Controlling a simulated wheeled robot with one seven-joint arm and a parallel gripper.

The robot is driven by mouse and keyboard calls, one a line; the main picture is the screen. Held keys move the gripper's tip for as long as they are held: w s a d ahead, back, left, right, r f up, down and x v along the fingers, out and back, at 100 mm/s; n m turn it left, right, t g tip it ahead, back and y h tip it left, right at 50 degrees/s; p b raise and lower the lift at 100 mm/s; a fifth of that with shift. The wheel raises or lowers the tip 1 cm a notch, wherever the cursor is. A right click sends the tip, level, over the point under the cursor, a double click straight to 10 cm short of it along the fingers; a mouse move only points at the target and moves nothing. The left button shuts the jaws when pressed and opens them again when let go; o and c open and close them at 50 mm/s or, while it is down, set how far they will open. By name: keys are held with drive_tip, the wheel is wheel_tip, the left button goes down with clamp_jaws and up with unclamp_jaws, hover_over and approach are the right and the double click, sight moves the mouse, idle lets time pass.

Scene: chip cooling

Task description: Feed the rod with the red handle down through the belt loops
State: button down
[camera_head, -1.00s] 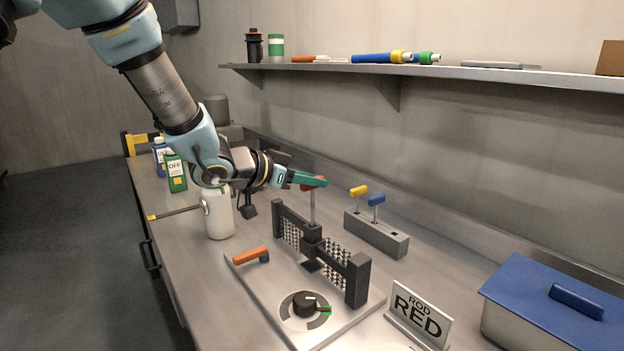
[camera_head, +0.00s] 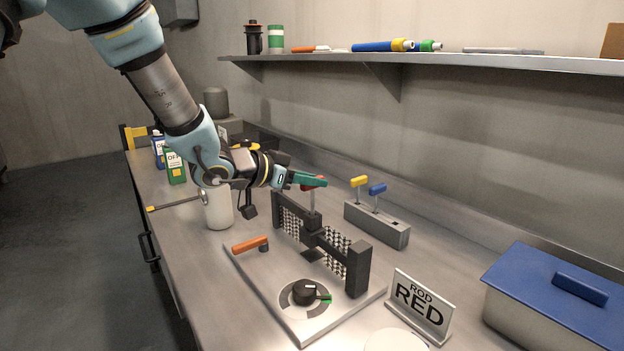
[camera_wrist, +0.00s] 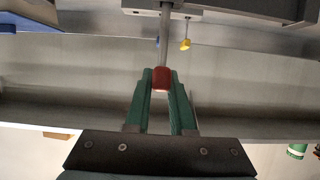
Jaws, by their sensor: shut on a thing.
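The rod's red handle (camera_head: 309,188) is between the green fingers of my gripper (camera_head: 316,181), which is shut on it. The wrist view shows the same red handle (camera_wrist: 161,80) pinched between the fingertips, with the grey shaft (camera_wrist: 165,35) running to a dark block. In the head view the rod is roughly upright over the middle of the dark belt frame (camera_head: 357,270). Its lower end meets the middle block; how deep it sits in the loops is hidden. Mesh belt sections (camera_head: 333,243) show on both sides of the middle block.
A grey rack (camera_head: 375,228) holds a yellow-handled rod (camera_head: 359,182) and a blue-handled rod (camera_head: 377,189). The base plate carries an orange lever (camera_head: 249,244) and a black dial (camera_head: 305,292). A "ROD RED" sign (camera_head: 419,307) and blue-lidded box (camera_head: 560,295) stand right.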

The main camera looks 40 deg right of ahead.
drive_tip(key=shift+f+b, duration=0.45)
drive_tip(key=shift+f, duration=0.3)
drive_tip(key=c, duration=0.7)
unclamp_jaws()
drive_tip(key=shift+a, duration=0.1)
drive_tip(key=b+v, duration=0.1)
drive_tip(key=v, duration=0.9)
drive_tip(key=shift+a+r, duration=0.1)
drive_tip(key=shift+a, duration=0.2)
